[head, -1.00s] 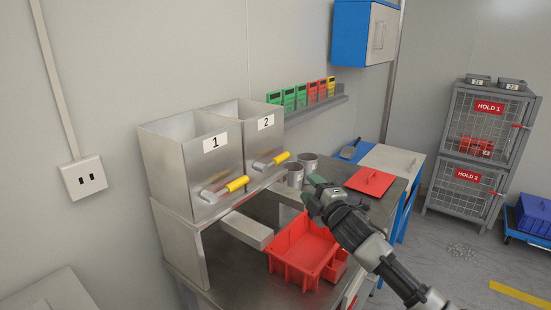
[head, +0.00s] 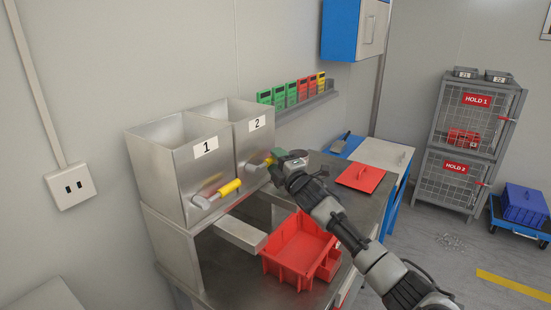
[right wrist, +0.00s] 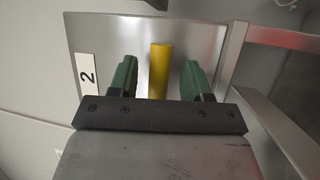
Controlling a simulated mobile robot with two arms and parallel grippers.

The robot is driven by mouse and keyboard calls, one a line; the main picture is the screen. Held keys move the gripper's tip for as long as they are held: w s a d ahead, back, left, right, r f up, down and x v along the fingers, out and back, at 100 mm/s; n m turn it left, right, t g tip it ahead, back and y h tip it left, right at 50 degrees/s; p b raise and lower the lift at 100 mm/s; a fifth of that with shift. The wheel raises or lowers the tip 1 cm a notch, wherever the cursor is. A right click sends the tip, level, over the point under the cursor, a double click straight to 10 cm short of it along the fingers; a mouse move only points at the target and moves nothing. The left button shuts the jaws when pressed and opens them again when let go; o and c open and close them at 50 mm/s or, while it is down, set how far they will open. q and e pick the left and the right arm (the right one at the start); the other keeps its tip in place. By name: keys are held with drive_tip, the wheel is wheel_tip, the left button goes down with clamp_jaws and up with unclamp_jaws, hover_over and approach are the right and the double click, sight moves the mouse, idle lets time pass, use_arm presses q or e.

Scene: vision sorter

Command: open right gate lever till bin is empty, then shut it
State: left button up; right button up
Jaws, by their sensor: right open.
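Bin 2 (head: 252,132), a steel hopper, stands right of bin 1 (head: 190,165) on a steel stand. Its lever, the right one, has a yellow handle (right wrist: 158,72) that shows between my right gripper's fingers in the right wrist view. My right gripper (head: 277,157) is open at that lever, with one green finger on each side; I cannot tell whether they touch it. In the head view the gripper hides most of this handle. Bin 1's yellow lever (head: 229,188) is in plain view. The contents of bin 2 cannot be seen. My left gripper is not in view.
A red tray (head: 285,262) sits on the bench below the chutes (head: 243,234). A red lid (head: 361,178) lies on the bench to the right. Cards stand in a wall rack (head: 300,103). Hold cages (head: 465,150) and a blue crate (head: 523,203) are farther right.

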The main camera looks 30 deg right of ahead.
drive_tip(key=shift+w, duration=0.3)
clamp_jaws()
idle(0.3)
